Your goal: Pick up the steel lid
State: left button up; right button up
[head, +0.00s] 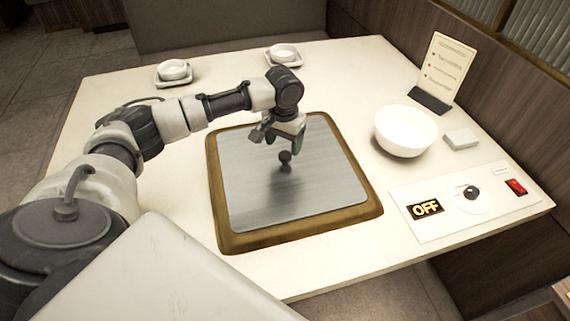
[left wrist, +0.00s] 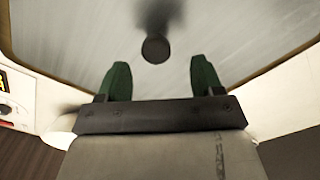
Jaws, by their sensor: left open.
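The steel lid (head: 310,195) is a flat, brushed square plate lying in a brown wooden frame (head: 238,243) on the table. A dark round knob (head: 285,157) stands up from its middle. My left gripper (head: 284,146) is open and empty above the lid, its fingers pointing down just above and behind the knob. In the left wrist view the lid (left wrist: 230,45) fills the top, and the knob (left wrist: 155,49) lies ahead of and between the two green fingertips (left wrist: 160,78), apart from them. My right gripper is not in view.
A white bowl (head: 404,131), a small white box (head: 461,139) and a menu stand (head: 442,75) are at the right. A control panel (head: 465,202) reading OFF is at the front right.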

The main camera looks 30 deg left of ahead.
aim_at(285, 154)
pick_arm(q)
jog(key=f, duration=0.5)
jog(key=shift+d+f, duration=0.1)
jog(key=shift+d, duration=0.15)
jog(key=shift+s, duration=0.1)
jog(key=shift+c, duration=0.5)
jog(key=c, duration=1)
